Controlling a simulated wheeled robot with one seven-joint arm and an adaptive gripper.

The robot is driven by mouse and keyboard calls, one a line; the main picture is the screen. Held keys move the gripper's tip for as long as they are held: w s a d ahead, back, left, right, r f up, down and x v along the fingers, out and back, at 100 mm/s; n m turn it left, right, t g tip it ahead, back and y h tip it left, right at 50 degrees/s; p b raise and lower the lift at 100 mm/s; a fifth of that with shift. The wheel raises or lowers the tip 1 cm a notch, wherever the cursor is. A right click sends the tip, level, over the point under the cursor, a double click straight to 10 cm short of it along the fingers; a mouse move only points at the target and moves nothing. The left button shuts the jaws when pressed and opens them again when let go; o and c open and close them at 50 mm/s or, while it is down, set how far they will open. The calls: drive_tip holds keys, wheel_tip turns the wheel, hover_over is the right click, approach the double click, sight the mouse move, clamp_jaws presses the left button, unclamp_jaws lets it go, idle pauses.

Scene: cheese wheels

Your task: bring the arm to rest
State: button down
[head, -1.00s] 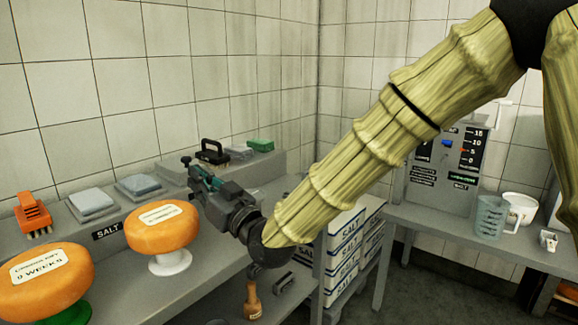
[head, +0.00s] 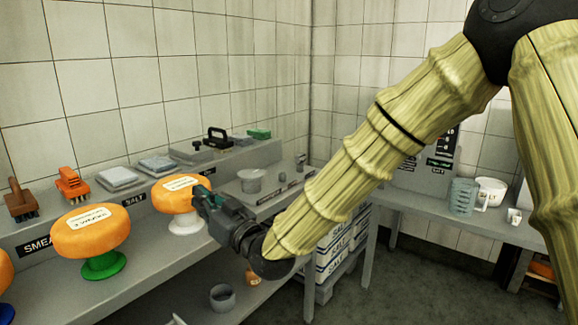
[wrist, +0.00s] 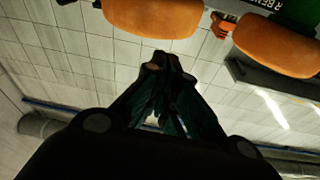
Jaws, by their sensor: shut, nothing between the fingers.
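My arm reaches down from the upper right of the head view, its links covered in yellowish ribbed sleeves. My gripper (head: 204,196) is shut and empty, and in the head view it overlaps the right side of an orange cheese wheel (head: 172,196). I cannot tell whether it touches that wheel. In the wrist view my gripper (wrist: 160,62) shows its dark fingers together. Two orange wheels show upside down there, one at top centre (wrist: 150,15) and one at top right (wrist: 275,45). A second labelled wheel (head: 88,236) stands on a green stand (head: 104,264) to the left.
A grey bench (head: 150,275) runs along the tiled wall with a raised ledge holding brushes (head: 72,184) and folded cloths (head: 118,177). Salt boxes (head: 340,245) are stacked below. A side bench at right holds a jug (head: 462,196).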

drive_tip(key=s+d+f+m+g+h, duration=0.1)
drive_tip(key=d+f+m+h, duration=0.3)
drive_tip(key=f, duration=0.9)
drive_tip(key=s+d+f+g+h, duration=0.1)
drive_tip(key=d+f+h, duration=0.1)
drive_tip(key=d+f, duration=0.8)
drive_tip(key=s+d+f+m+g+h, duration=0.1)
drive_tip(key=s+d+f, duration=0.25)
drive_tip(key=f, duration=0.45)
drive_tip(key=s+d+f+m+g+h, duration=0.1)
drive_tip(key=s+d+f+g+h, duration=0.15)
drive_tip(key=s+f, duration=0.4)
drive_tip(key=s+d+f+m+g+h, duration=0.1)
drive_tip(key=s+d+f, duration=0.25)
drive_tip(key=f, duration=0.65)
drive_tip(key=s+d+f+m+g+h, duration=0.1)
drive_tip(key=s+d+f+g+h, duration=0.1)
drive_tip(key=s+d+f, duration=0.35)
drive_tip(key=s+d+f+m+g+h, duration=0.1)
drive_tip(key=s+d+f+g, duration=0.15)
drive_tip(key=s+d, duration=0.65)
drive_tip(key=s+d+f+g+h, duration=0.2)
drive_tip(key=s+d+f, duration=0.2)
drive_tip(key=s, duration=0.6)
wheel_tip(320, 180, up, 14)
drive_tip(key=p, duration=1.4)
drive_tip(key=shift+s, duration=0.4)
drive_tip(key=shift+d, duration=0.1)
